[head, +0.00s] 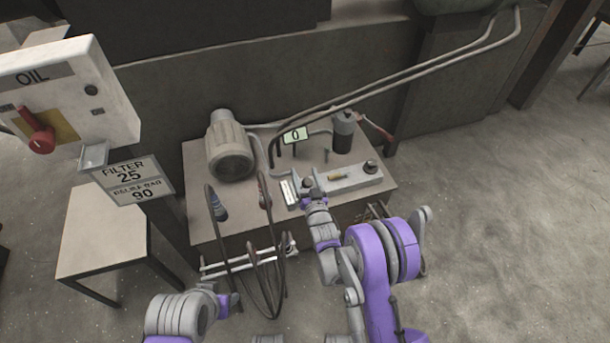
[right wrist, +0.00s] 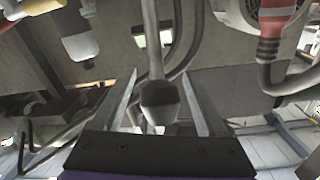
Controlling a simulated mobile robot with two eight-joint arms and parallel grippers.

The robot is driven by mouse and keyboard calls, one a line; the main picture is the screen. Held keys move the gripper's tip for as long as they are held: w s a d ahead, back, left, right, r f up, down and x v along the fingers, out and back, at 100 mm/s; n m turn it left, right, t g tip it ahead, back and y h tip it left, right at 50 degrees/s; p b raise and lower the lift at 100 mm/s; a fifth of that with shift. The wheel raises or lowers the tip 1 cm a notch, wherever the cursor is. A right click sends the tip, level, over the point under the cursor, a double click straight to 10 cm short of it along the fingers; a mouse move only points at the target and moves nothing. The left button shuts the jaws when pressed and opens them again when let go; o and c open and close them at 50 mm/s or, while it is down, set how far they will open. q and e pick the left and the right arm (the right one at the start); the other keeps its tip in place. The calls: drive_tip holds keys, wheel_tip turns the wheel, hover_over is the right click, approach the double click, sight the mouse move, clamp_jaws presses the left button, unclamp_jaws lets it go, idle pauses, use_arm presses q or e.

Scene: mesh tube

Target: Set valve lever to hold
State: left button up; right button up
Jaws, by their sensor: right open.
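The valve lever (right wrist: 158,98) shows in the right wrist view as a grey rod with a dark, blunt end. It stands between the two spread fingers of my right gripper (head: 308,186), with gaps on both sides. In the head view this gripper is at the front of the bench, beside a small white label plate (head: 289,192) and a grey valve block (head: 348,179). The gripper covers the lever there, and the lever's setting cannot be read. My left gripper (head: 229,303) is low at the left, below the bench, apart from the lever; its fingers are unclear.
The bench (head: 205,165) carries a motor (head: 230,147), a dark canister (head: 343,132), a display reading 0 (head: 295,135) and a red handle (head: 379,129). Hoses (head: 219,205) hang at the front. An OIL box (head: 65,90) and a FILTER sign (head: 133,180) stand left. Right floor is clear.

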drive_tip(key=shift+c, duration=0.2)
clamp_jaws()
idle(1.3)
